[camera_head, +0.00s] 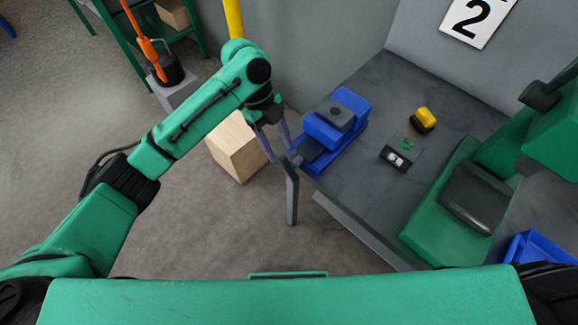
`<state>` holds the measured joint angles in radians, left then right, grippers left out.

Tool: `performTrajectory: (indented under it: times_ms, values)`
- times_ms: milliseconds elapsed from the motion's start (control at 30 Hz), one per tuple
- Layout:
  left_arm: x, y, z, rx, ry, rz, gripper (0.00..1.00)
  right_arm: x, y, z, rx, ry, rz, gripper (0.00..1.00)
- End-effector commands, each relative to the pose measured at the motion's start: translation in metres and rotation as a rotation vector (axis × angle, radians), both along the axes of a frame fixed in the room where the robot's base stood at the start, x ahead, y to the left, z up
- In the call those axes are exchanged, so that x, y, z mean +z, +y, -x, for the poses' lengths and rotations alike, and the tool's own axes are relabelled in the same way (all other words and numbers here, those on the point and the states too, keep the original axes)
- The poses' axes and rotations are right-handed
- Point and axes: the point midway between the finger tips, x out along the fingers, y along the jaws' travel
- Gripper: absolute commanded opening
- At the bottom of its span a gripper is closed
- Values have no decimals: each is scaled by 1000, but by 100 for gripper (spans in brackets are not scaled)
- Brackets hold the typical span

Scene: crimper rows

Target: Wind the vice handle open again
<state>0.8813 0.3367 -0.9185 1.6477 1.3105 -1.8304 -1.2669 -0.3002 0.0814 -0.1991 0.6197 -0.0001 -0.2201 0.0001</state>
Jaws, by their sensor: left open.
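The blue vice (335,122) stands at the left edge of the grey bench, with a dark grey block (335,115) on its top. Its handle, a grey bar (292,195), hangs out past the bench edge, pointing down in the picture. My left gripper (279,150) is open at the upper end of the handle, close in front of the vice. Its fingers appear on either side of the handle's upper end; whether they touch it I cannot tell. My right gripper is out of view.
On the bench (375,85) are a yellow-topped button (424,119), a small dark box (401,153), a green machine (450,215) and a blue bin (540,248). A wooden block (236,148) is below my left arm. A green rack stands at upper left.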

Motion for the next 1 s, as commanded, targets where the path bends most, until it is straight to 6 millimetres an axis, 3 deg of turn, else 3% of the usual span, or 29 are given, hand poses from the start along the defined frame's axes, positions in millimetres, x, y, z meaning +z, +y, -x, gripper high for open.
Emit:
performTrajectory:
  times_ms: [200, 333, 667, 733, 833, 1000]
  values:
    - [-50, -16, 17, 2, 5, -1, 57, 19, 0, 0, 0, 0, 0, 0]
    - [-73, -23, 23, 3, 2, 1, 57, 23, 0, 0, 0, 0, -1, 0]
    - [-85, -25, 25, 3, -1, 1, 57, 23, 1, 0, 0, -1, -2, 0]
    - [-84, -25, 25, 3, -1, 1, 38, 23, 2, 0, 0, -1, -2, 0]
    - [-84, -25, 25, 3, -1, 1, 0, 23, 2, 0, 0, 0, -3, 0]
    - [-84, -25, 25, 3, -1, 2, 0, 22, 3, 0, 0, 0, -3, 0]
